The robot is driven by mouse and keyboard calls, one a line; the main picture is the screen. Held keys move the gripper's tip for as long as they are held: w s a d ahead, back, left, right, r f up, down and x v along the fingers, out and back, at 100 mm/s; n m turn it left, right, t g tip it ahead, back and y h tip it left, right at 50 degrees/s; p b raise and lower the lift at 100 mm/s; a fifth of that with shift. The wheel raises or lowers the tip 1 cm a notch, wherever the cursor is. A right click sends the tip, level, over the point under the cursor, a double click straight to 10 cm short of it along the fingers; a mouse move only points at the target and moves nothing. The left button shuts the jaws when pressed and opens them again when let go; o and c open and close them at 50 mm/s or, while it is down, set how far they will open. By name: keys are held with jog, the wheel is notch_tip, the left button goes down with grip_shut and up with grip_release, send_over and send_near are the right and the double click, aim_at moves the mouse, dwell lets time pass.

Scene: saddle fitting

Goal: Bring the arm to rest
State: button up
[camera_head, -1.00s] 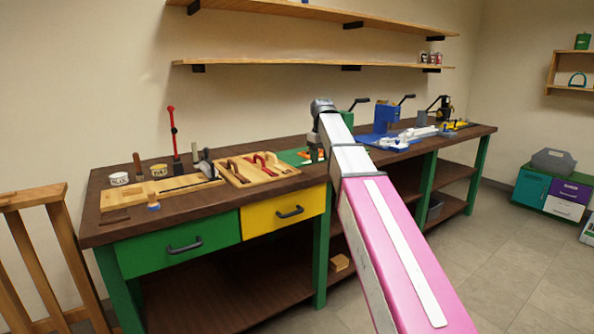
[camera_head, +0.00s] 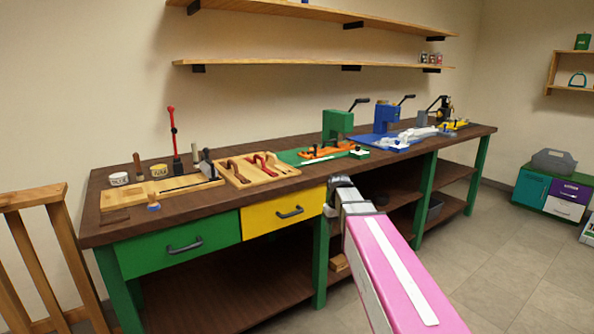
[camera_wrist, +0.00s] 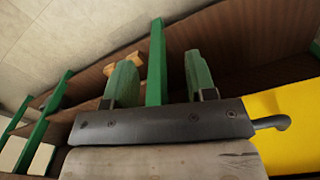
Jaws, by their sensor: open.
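My gripper shows in the wrist view (camera_wrist: 161,85) with its two green fingers apart and nothing between them. In the head view, my pink and white arm reaches towards the front of the workbench (camera_head: 300,193). Its end is bent over below the tabletop's front edge, just right of the yellow drawer (camera_head: 270,214). The fingers are hidden there behind the arm. In the wrist view, a green bench leg (camera_wrist: 156,65) stands behind the gap between the fingers, and the yellow drawer (camera_wrist: 290,122) with its dark handle is close at the right.
A green press (camera_head: 337,125) with an orange fixture (camera_head: 325,150) stands on the bench, beside a blue press (camera_head: 386,117). A wooden tool tray (camera_head: 245,172) lies to the left. A wooden block (camera_head: 340,262) sits on the lower shelf.

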jog(key=s+d+f+m, duration=0.3)
jog(key=s+d+f, duration=0.1)
jog(key=s+f, duration=1.1)
jog(key=shift+s+d+f, duration=0.2)
jog(key=shift+s+f, duration=0.15)
jog(key=shift+f, duration=0.4)
